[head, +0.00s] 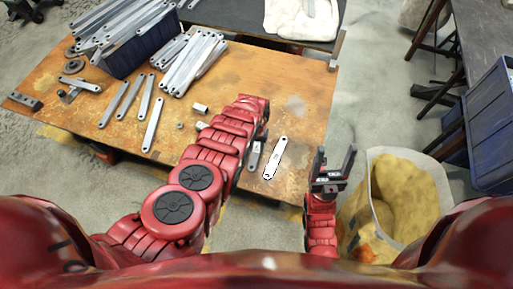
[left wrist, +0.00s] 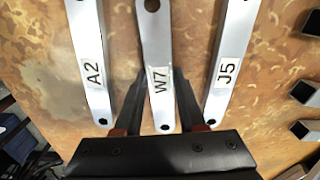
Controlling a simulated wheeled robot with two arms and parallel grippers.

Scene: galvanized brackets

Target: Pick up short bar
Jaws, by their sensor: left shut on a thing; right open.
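The short bar labelled W7 (left wrist: 156,45) is a flat grey metal bar with a hole near each end. My left gripper (left wrist: 159,85) is shut on it near one end, a finger on each side. I cannot tell whether the bar is off the table. Similar bars labelled A2 (left wrist: 90,50) and J5 (left wrist: 230,50) lie on either side of it. In the head view my left arm hides most of the left gripper. My right gripper (head: 333,166) is open and empty, beyond the table's right edge.
The wooden table (head: 290,110) carries a pile of bars (head: 195,60), a dark blue bin (head: 140,52) full of bars, several loose bars (head: 152,125) and small square tubes (head: 200,108). A bag with yellow contents (head: 405,195) stands at the right.

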